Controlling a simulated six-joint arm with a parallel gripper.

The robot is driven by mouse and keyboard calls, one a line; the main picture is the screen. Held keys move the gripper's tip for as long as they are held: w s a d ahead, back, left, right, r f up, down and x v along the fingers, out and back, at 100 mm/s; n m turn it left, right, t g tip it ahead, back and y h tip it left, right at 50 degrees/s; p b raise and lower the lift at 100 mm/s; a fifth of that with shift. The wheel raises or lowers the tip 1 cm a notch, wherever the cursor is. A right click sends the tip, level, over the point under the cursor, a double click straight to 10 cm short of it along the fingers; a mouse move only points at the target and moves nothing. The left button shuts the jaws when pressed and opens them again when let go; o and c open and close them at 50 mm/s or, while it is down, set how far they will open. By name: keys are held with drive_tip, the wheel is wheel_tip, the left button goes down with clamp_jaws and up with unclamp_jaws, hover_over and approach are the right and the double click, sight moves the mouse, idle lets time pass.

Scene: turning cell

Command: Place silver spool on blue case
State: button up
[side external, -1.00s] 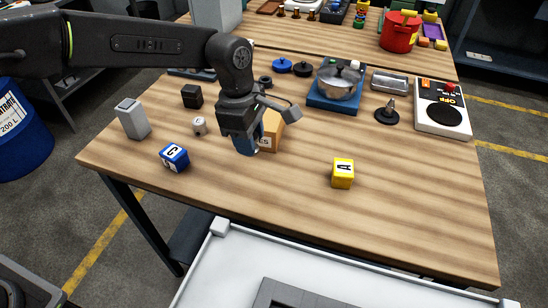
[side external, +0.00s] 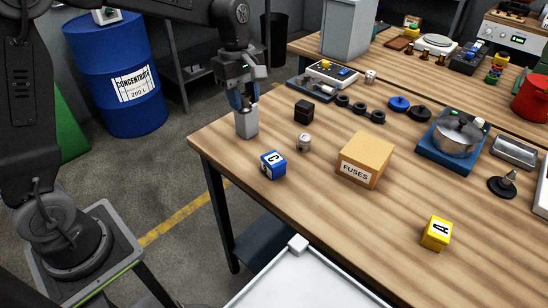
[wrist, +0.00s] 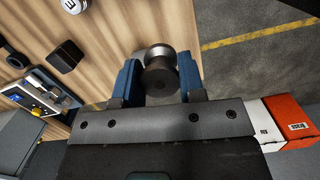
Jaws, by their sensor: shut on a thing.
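I cannot pick out a blue case for certain. A flat blue base (side external: 430,155) under a metal pot stands at the right, and a blue lettered cube (side external: 273,165) lies near the front edge.
A cardboard fuses box (side external: 366,160) stands mid-table. A small pale cylinder (side external: 304,142), a black block (side external: 304,111) and dark round pieces (side external: 360,109) lie behind the blue cube. A yellow cube (side external: 437,233) is at the front right, with bare wood around it.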

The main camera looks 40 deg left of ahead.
drive_tip(key=s+a, duration=0.2)
drive_tip(key=a, duration=0.1)
hover_over(274, 159)
wheel_tip(274, 159, down, 7)
drive_tip(key=shift+a+r, duration=0.15)
drive_tip(key=shift+r, duration=0.05)
drive_tip(key=shift+f, duration=2)
drive_tip(key=shift+f, duration=0.15)
drive_tip(key=o, duration=0.9)
drive_tip(key=r, duration=0.4)
drive_tip(key=a+r, duration=0.1)
drive_tip(key=r, duration=0.7)
drive_tip(key=shift+w+a+r, duration=0.15)
drive_tip(key=shift+a+r, duration=0.05)
